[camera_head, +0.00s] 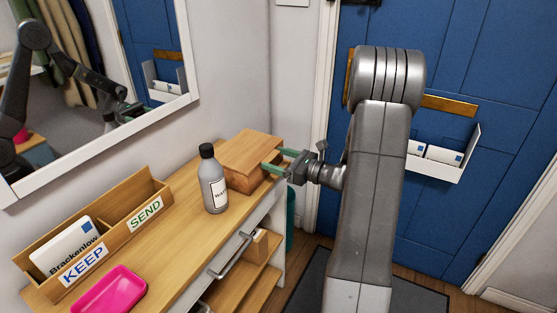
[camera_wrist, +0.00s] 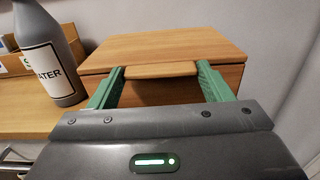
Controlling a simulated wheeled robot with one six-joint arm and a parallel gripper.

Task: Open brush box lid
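The wooden brush box (camera_head: 240,179) stands at the far end of the wooden shelf top, and its flat lid (camera_head: 252,148) lies closed on it. In the wrist view the lid (camera_wrist: 170,43) has a protruding front lip (camera_wrist: 160,70) at its near edge. My gripper (camera_head: 273,160) is at the front of the box. Its green fingers are spread wide, one on each side of the lip in the wrist view (camera_wrist: 159,76). Whether the fingertips touch the lip or the box front I cannot tell. The box's inside is hidden.
A grey water bottle (camera_head: 213,182) stands close beside the box, on its left. A letter holder (camera_head: 110,225) and a pink tray (camera_head: 108,293) are nearer on the shelf top. A wall mirror (camera_head: 100,90) hangs above, and a blue door (camera_head: 460,110) is behind my arm.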

